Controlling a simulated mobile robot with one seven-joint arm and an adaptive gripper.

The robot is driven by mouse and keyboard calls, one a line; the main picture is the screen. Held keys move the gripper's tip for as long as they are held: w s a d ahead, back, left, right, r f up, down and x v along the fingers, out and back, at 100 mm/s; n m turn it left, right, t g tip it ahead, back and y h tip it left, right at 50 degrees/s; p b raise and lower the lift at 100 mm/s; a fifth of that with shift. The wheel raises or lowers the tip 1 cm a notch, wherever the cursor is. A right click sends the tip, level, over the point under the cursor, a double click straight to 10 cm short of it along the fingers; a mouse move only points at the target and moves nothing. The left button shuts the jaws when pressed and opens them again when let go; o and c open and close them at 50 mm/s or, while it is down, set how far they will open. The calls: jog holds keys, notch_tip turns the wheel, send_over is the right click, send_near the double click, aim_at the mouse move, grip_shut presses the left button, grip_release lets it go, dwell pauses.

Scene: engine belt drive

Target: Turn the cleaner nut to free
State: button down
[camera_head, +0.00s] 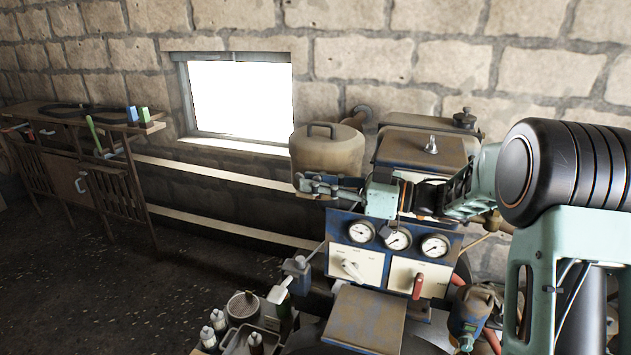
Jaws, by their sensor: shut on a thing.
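The cleaner, a dull tan canister (327,152) with a handle on its lid, stands at the back left of the engine. My gripper (308,184) reaches in from the right and lies level in front of the canister's lower part. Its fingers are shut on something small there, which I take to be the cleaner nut. The nut is hidden by the fingers, so I cannot tell how far it is turned.
A blue panel with gauges (397,239) and a red lever (418,286) lies below my arm. Bottles (217,322) stand at lower left. A wooden bench (80,125) is far left; floor between is clear.

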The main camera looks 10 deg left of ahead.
jog(key=shift+r, duration=0.1)
jog(key=c, duration=1.8)
grip_release()
jog(key=shift+s, duration=0.1)
jog(key=shift+t, duration=0.3)
jog(key=shift+m+b, duration=0.3)
jog(key=shift+b, duration=0.15)
jog(key=shift+s+f+m+t+b, duration=0.1)
jog(key=shift+f+m+t+b, duration=0.1)
jog(key=shift+m+t+b, duration=0.65)
jog(key=m+t+h+b, duration=0.1)
jog(key=t, duration=0.1)
jog(key=m+t+h, duration=0.1)
jog(key=t, duration=0.1)
jog(key=shift+s+a+b, duration=0.2)
jog(key=shift+b, duration=0.2)
jog(key=m+t+h+b, duration=0.1)
jog(key=t, duration=0.1)
jog(key=m+t+h+b, duration=0.1)
jog(key=m+h+b, duration=0.1)
jog(key=m+t+h+b, duration=0.1)
jog(key=t, duration=0.1)
jog(key=shift+s+a+m+t+h, duration=0.2)
jog(key=shift+s+m+t+h, duration=0.05)
jog(key=shift+m+t+h, duration=0.15)
jog(key=shift+b, duration=0.4)
